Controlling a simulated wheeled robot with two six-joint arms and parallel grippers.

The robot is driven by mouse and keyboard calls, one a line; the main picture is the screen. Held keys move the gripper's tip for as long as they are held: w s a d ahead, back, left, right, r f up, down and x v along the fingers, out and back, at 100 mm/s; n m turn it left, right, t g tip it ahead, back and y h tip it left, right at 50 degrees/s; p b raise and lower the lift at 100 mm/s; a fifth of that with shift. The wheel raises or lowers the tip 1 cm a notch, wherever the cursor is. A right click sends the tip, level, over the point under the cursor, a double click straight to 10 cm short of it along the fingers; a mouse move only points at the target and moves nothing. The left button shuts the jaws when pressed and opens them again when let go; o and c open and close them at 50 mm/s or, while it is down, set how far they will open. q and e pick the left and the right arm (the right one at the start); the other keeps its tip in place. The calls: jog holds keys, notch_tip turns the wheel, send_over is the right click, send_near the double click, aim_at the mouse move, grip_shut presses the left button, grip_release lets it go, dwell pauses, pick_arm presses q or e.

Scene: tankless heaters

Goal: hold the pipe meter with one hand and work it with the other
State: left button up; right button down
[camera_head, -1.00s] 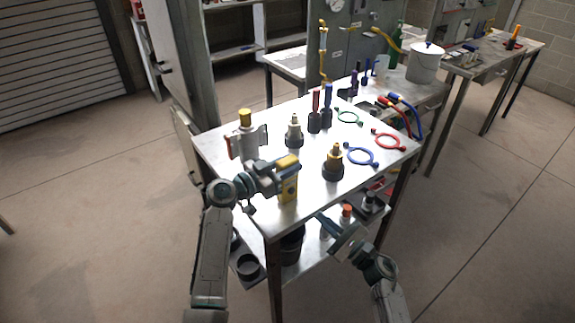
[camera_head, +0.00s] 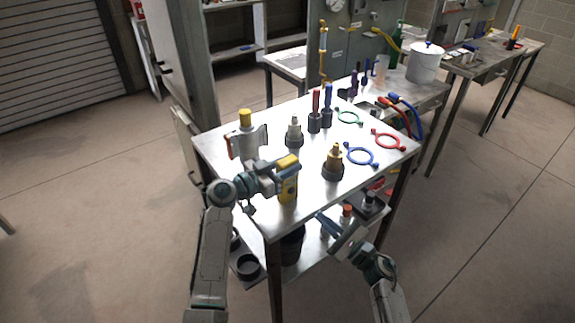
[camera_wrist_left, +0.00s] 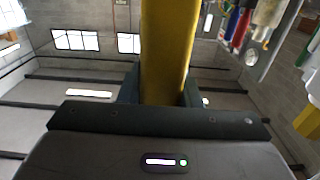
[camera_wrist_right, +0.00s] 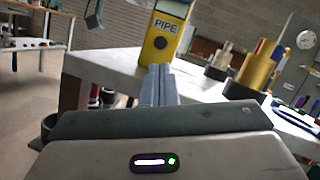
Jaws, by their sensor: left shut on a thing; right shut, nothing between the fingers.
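My right gripper (camera_head: 326,222) is lower and to the right, apart from the meter. In the right wrist view its fingers (camera_wrist_right: 158,84) are shut and empty, just below the meter.
The metal table (camera_head: 230,185) holds brass fittings (camera_head: 333,162), a yellow-capped valve part (camera_head: 246,135), red and blue tools (camera_head: 314,112) and coloured rings (camera_head: 361,156). A lower shelf (camera_head: 310,250) holds dark cups. A white pot (camera_head: 424,64) stands on another table behind. The floor at left is clear.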

aim_at(292, 191)
notch_tip(292, 191, up, 4)
jog(key=s+a+n+g, duration=0.2)
jog(key=n+g, duration=0.8)
jog(key=n, duration=0.3)
jog(key=shift+w+a+n+g+h, duration=0.15)
jog(key=shift+w+a+n+h, duration=0.3)
jog(key=shift+w, duration=0.75)
jog(key=shift+w+a+n+g+h, duration=0.2)
jog(key=shift+w+a+h, duration=0.45)
jog(key=shift+w, duration=0.55)
jog(key=shift+w+a+n+g+h, duration=0.2)
jog(key=shift+w+a+h, duration=0.35)
jog(key=shift+w, duration=0.65)
jog(key=shift+w+a, duration=0.1)
